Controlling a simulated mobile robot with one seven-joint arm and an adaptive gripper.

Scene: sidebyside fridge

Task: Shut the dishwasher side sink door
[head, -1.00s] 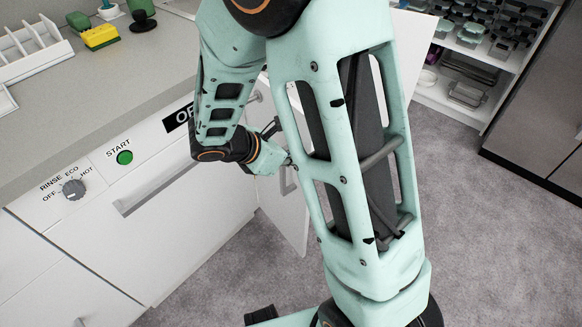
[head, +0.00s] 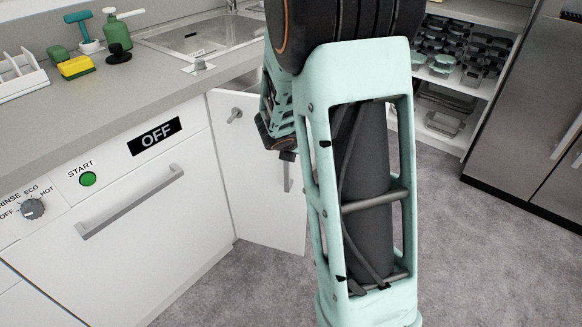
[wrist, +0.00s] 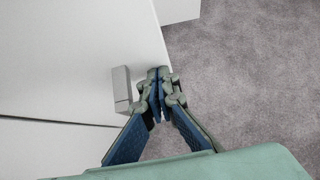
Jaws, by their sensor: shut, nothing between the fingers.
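The dishwasher side sink door (head: 255,195) is a white panel hinged beside the dishwasher (head: 150,235). In the head view it stands open, swung out from the counter front, with a grey bar handle (head: 287,176) near its free edge. My arm covers part of the door's right side. In the wrist view my gripper (wrist: 158,76) is shut and empty. It is beside the edge of a white panel (wrist: 70,55), which appears to be this door, just right of a grey handle (wrist: 122,90). I cannot tell whether it touches. My fingers are hidden in the head view.
The sink (head: 195,38) is set in the grey counter (head: 130,80), with a yellow sponge (head: 76,67) and bottles at the left. An open shelf of dishes (head: 455,60) and a steel fridge (head: 515,95) stand at the right. Grey floor (head: 460,240) is clear.

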